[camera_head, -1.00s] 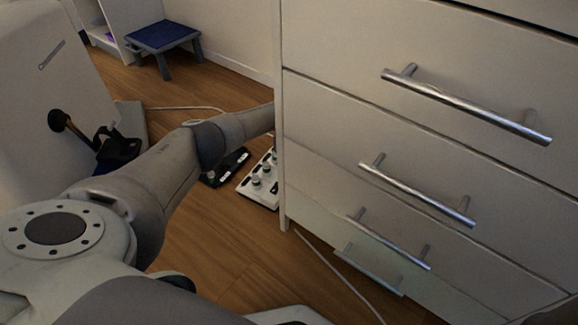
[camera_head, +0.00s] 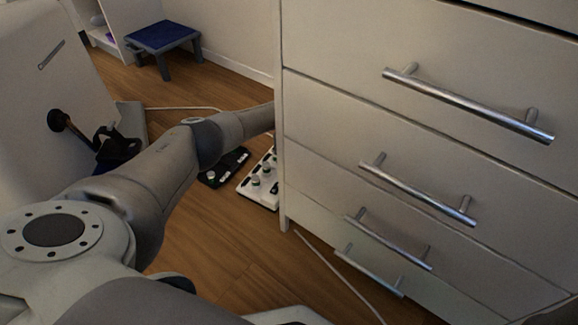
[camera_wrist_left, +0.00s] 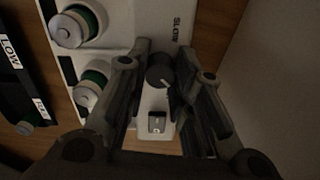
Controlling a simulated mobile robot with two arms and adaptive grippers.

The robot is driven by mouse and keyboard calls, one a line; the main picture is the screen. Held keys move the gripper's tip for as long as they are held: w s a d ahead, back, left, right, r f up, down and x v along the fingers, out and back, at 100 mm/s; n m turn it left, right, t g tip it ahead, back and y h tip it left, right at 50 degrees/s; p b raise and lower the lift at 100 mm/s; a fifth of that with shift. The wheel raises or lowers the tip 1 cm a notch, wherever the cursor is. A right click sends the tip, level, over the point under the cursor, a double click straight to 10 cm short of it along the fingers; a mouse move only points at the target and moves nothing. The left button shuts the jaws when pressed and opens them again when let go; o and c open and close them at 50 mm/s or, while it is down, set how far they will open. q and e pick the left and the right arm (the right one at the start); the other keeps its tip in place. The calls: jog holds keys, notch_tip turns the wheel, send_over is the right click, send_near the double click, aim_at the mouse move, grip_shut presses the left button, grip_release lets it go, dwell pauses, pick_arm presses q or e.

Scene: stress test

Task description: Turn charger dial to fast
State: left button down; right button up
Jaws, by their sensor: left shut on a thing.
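The white charger (camera_head: 259,183) lies on the floor beside the dresser, partly hidden by it in the head view. In the left wrist view the charger (camera_wrist_left: 112,30) holds batteries with green bands. Its round dark dial (camera_wrist_left: 160,73) has a light pointer mark, and a small switch (camera_wrist_left: 156,123) sits below it. My left gripper (camera_wrist_left: 164,56) has its fingers closed on both sides of the dial. In the head view my left arm reaches behind the dresser, which hides the gripper. My right gripper is not in view.
A black device (camera_head: 226,167) lies beside the charger; it reads "LOW" in the wrist view (camera_wrist_left: 18,70). The white dresser (camera_head: 340,105) with metal handles fills the right. A blue stool (camera_head: 165,38) stands behind. A cable (camera_head: 340,275) lies on the floor.

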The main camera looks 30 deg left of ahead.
pick_arm(q)
jog(key=c, duration=1.2)
grip_release()
notch_tip(320, 180, up, 12)
